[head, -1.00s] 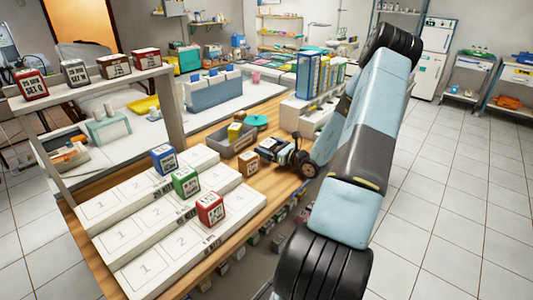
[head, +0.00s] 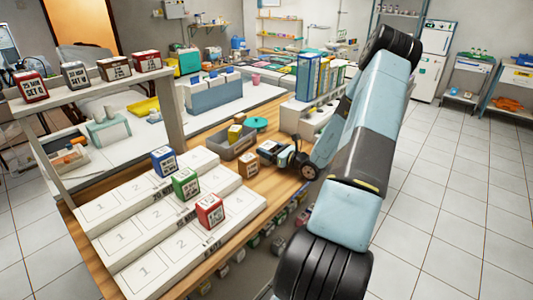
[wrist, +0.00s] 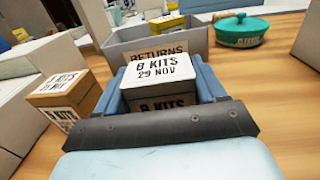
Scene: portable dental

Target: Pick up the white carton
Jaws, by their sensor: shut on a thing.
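A carton (wrist: 158,68) with a white top marked "8 KITS 29 NOV" sits between the two blue fingers of my gripper (wrist: 162,86) in the wrist view. My gripper is shut on it. Its front face is brownish and in shadow; its underside is hidden, so I cannot tell whether it touches the table. In the head view my gripper (head: 268,149) is low over the wooden counter, and the carton is hard to make out there.
A brown kits carton (head: 248,164) stands just left of my gripper, also in the wrist view (wrist: 62,97). A grey RETURNS bin (wrist: 196,40) and a green lidded pot (wrist: 240,32) lie beyond. White stepped racks (head: 120,248) hold blue, green and red cartons.

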